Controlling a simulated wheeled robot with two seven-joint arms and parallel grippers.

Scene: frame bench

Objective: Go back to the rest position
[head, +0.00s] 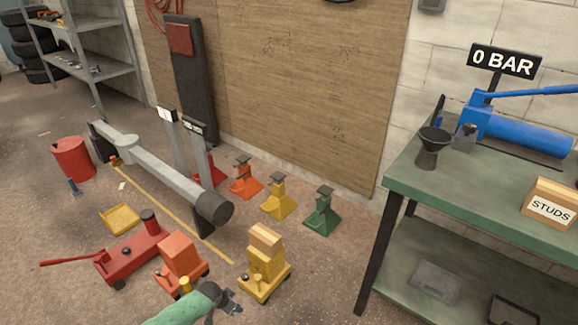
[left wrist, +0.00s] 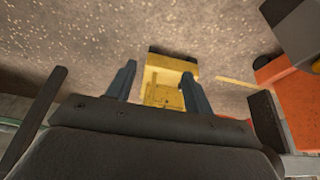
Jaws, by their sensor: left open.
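My left gripper (head: 233,303) is at the bottom of the head view, at the end of my green arm, low beside the yellow wheeled jack (head: 264,276). In the left wrist view my left gripper (left wrist: 160,85) has its two dark fingers spread apart. A yellow body (left wrist: 170,66) shows between and beyond the fingers; I cannot tell whether they touch it. The yellow jack carries a wooden block (head: 266,237) on top. My right gripper is not in view.
An orange jack (head: 178,256) and a red trolley jack (head: 130,256) stand left of the gripper. A grey axle beam (head: 150,168) lies behind them. Several coloured stands, including a green one (head: 322,215), line the wall. A green bench (head: 470,205) is at right. Floor between is clear.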

